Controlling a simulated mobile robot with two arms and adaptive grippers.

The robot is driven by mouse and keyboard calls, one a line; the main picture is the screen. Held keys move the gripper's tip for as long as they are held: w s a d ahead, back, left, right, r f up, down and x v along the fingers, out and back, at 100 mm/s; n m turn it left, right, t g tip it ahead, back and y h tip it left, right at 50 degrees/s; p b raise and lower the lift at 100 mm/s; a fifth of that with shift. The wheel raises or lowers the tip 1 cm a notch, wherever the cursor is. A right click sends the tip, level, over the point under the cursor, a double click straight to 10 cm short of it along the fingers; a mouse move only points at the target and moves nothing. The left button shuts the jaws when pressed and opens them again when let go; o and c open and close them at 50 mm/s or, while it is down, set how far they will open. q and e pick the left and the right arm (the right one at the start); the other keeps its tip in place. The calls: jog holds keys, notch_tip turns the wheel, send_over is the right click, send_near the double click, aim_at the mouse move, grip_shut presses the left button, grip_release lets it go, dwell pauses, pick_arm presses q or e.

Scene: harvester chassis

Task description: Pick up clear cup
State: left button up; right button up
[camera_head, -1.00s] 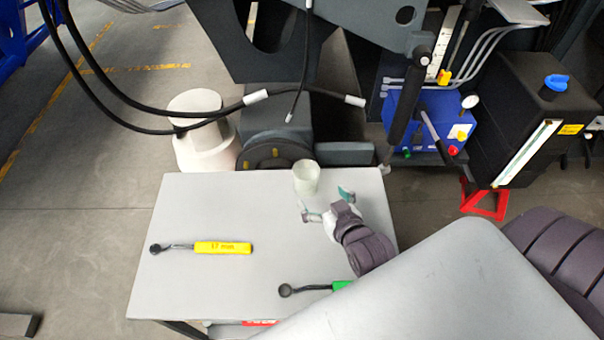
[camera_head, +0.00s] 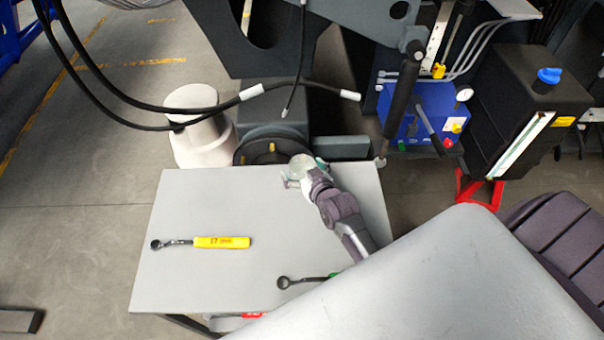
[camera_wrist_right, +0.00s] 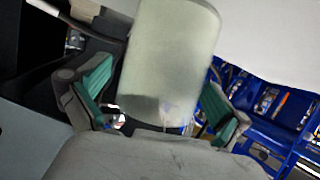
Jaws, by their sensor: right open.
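The clear cup (camera_head: 301,163) stands near the far edge of the grey table (camera_head: 200,285), partly hidden by my right gripper (camera_head: 301,177). In the right wrist view the cup (camera_wrist_right: 170,55) fills the upper middle, pale and translucent. The right gripper is open, with its green-padded fingers (camera_wrist_right: 160,100) on either side of the cup. A gap shows between the left finger and the cup. Whether the right finger touches it I cannot tell. My left gripper is not in view.
A yellow-handled wrench (camera_head: 220,242) lies on the left of the table. Another wrench (camera_head: 300,281) with a green handle lies near the front, partly hidden. Black hoses (camera_head: 130,105) hang beyond the table, by the dark chassis (camera_head: 275,115). The table's middle is clear.

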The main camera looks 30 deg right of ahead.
jog(key=shift+s+r, duration=0.1)
jog(key=shift+c, duration=0.2)
jog(key=c, duration=1.1)
jog(key=shift+c, duration=0.5)
jog(key=shift+r, duration=0.1)
